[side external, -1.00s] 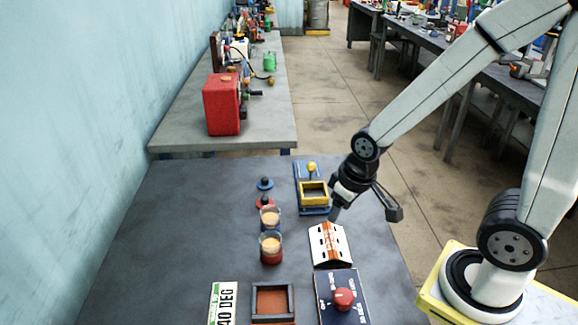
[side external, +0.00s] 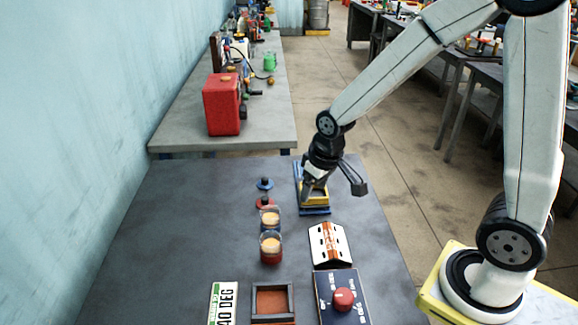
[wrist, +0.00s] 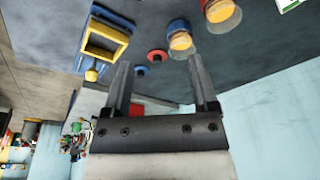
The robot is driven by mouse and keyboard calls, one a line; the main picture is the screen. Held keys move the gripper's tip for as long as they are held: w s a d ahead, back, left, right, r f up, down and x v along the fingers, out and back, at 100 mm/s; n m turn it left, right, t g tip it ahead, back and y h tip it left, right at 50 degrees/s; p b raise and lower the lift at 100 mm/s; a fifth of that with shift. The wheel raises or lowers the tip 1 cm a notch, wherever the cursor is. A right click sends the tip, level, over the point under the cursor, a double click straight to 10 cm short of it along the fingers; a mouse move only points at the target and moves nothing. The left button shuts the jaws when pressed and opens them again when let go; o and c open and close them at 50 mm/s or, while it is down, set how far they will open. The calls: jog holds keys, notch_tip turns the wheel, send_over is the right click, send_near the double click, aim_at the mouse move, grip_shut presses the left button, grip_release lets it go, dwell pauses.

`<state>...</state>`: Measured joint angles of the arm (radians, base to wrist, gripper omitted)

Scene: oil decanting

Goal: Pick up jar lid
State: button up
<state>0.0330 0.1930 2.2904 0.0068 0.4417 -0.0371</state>
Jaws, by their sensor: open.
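Two jar lids with dark knobs lie on the dark table: a blue lid (side external: 265,184) and, just nearer, a red lid (side external: 265,202). In the wrist view the red lid (wrist: 157,56) and blue lid (wrist: 140,71) show in the gap between my fingertips. My gripper (side external: 306,196) is open and empty, to the right of both lids in the side view and in front of the yellow and blue device. It is apart from the lids. A blue jar (side external: 270,218) and a red jar (side external: 270,248) stand nearer than the lids.
A yellow and blue device (side external: 314,205) stands to the right of the lids, partly hidden by my gripper. A white and orange sloped block (side external: 328,244), a panel with a red knob (side external: 343,298) and a dark-framed tray (side external: 272,287) are nearer.

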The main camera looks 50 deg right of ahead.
jog(key=w+d+f, duration=0.1)
jog(key=w+d, duration=0.1)
jog(key=w, duration=0.5)
jog(key=w+d+f, duration=0.1)
jog(key=w+d, duration=0.1)
jog(key=w, duration=0.4)
send_over(265, 178)
jog(key=s, duration=0.1)
jog(key=shift+g, duration=0.3)
notch_tip(265, 178, down, 6)
jog(key=shift+a+r, duration=0.1)
jog(key=shift+w+f, duration=0.15)
jog(key=shift+f, duration=1.15)
jog(key=shift+f, duration=0.1)
jog(key=shift+w+f, duration=0.15)
jog(key=shift+f, duration=1.1)
jog(key=shift+w+f, duration=0.1)
jog(key=shift+f, duration=1.1)
grip_shut()
